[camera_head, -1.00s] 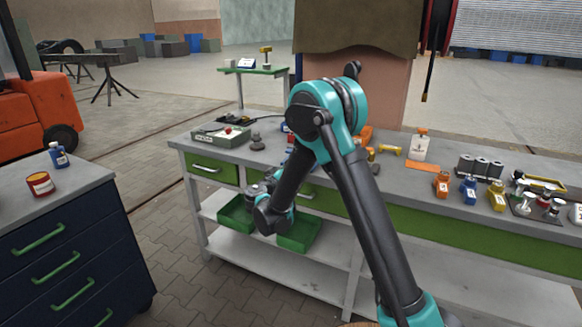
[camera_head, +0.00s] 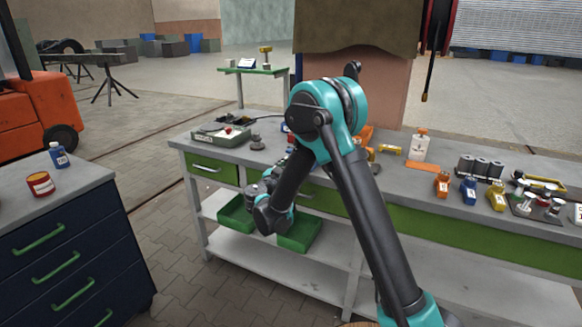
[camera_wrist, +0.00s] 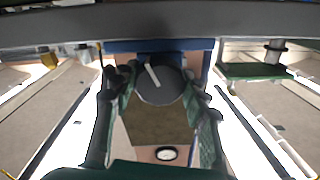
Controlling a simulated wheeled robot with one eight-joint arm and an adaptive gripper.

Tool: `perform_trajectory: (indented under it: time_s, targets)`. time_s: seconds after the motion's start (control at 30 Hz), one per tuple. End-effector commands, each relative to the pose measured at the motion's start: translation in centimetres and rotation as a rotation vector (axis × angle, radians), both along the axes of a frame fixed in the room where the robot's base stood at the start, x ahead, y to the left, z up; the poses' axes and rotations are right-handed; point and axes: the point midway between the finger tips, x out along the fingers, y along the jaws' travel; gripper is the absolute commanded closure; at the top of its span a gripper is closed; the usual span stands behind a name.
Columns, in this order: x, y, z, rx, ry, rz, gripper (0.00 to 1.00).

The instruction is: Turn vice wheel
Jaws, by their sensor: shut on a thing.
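The vice wheel (camera_wrist: 168,92) is a dark round disc with a pale line across its upper left, in the middle of the wrist view. My gripper (camera_wrist: 158,88) has one finger on each side of it and is shut on it. Blue parts, seemingly of the vice, show just above the wheel (camera_wrist: 180,58). In the head view, my arm hides the wheel and most of the vice at the bench's front edge. My fingertips cannot be made out there.
The grey workbench (camera_head: 350,188) has green drawers and a lower shelf with green bins (camera_head: 299,236). Bottles and small tools stand along its right side. A control box (camera_head: 221,136) sits at its left end. A dark blue drawer cabinet (camera_head: 60,250) stands at left, with floor between.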

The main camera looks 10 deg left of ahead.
Motion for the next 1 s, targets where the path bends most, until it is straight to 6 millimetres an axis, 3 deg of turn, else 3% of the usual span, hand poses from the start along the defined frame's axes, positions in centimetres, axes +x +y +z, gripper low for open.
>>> perform_trajectory:
  time_s: [0.7, 0.73, 0.9, 1.0]
  targets:
    - [-0.1, -0.02, -0.14, 0.073, -0.023, -0.001, 0.84]
    - [-0.1, -0.02, -0.14, 0.073, -0.023, -0.001, 0.53]
    - [-0.07, -0.01, -0.09, 0.071, -0.024, 0.0, 0.34]
    - [-0.05, -0.01, -0.06, 0.071, -0.024, 0.0, 0.34]
